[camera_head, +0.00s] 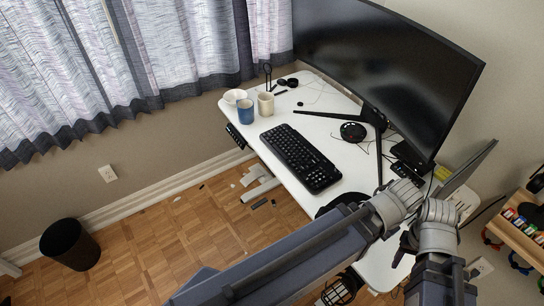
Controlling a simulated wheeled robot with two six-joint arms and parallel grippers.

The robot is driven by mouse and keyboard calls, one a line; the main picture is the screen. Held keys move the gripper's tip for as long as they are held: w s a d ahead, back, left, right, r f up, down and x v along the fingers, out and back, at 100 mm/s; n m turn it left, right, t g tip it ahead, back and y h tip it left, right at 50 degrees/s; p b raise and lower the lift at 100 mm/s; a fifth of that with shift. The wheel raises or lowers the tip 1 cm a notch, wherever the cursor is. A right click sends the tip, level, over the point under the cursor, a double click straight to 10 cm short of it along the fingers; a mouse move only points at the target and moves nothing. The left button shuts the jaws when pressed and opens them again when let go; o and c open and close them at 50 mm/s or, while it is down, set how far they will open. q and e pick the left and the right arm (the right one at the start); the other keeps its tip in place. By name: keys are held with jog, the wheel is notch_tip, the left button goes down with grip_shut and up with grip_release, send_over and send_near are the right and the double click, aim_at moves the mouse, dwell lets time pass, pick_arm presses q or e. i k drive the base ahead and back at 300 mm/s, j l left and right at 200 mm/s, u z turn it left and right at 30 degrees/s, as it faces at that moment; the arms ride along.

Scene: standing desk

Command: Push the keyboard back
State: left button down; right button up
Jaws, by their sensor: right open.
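The black keyboard (300,158) lies on the white desk (352,179), running slantwise near its front edge, with the monitor stand behind it. My arm links cross the lower right of the head view, and their grey joints lie over the desk's right part. My right gripper (404,246) seems to be the small dark part between these links, right of the keyboard and apart from it. It is open; its fingers are mostly hidden. I cannot make out my left gripper.
A large curved monitor (391,72) stands at the back. A blue mug (245,111), a beige mug (266,104) and a white bowl (235,96) stand beyond the keyboard's left end. A black puck-like device (353,131) and cables lie behind it. A dark bin (70,244) stands on the floor.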

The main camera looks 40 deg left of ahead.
aim_at(307, 164)
jog(key=u, duration=1.15)
